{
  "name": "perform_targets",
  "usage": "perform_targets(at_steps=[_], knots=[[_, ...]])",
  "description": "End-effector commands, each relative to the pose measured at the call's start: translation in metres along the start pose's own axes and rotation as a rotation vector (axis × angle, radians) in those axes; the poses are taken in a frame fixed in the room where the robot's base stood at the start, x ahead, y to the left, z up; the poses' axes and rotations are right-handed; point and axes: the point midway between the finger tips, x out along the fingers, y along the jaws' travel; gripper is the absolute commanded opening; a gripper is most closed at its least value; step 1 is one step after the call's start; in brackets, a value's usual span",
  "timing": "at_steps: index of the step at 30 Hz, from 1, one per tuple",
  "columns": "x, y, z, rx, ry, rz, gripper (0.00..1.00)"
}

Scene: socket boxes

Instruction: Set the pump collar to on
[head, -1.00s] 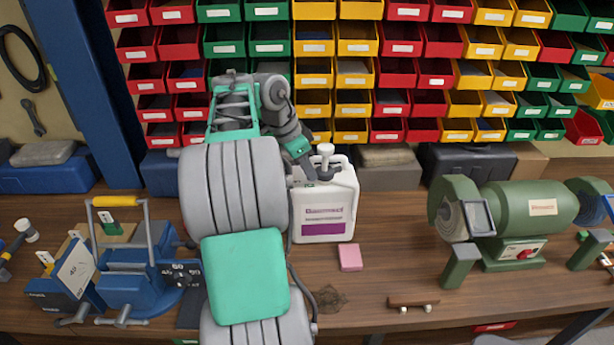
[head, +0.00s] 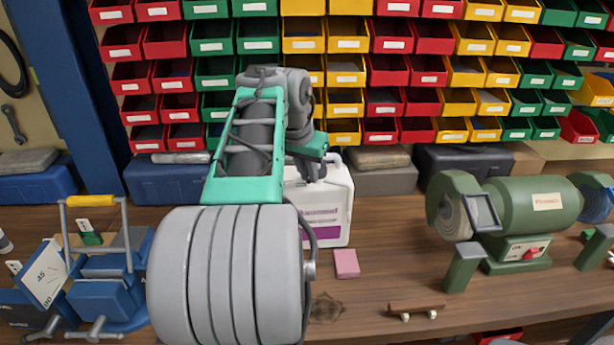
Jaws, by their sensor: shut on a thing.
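The white jug (head: 336,213) with a purple label stands upright on the workbench, partly behind my arm. Its pump top (head: 313,172) is at the jug's neck and mostly hidden by my gripper. My gripper (head: 315,165) is over the jug's top, shut on the pump collar. The fingertips and the collar's setting cannot be made out, as my wrist and arm cover them.
A pink block (head: 346,263) lies in front of the jug. A green bench grinder (head: 525,210) stands to the right. A blue vise-like fixture (head: 110,280) stands at the left. Rows of coloured bins (head: 395,70) fill the wall behind.

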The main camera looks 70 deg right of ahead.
Motion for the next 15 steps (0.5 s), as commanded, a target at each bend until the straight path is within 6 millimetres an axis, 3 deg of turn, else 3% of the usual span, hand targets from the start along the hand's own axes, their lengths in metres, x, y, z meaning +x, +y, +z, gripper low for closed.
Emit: perform_targets(at_steps=[14, 15], knots=[[0.0009, -0.0006, -0.0002, -0.018, 0.0, -0.006, 0.0], [0.0009, -0.0006, -0.0001, -0.018, 0.0, -0.006, 0.13]])
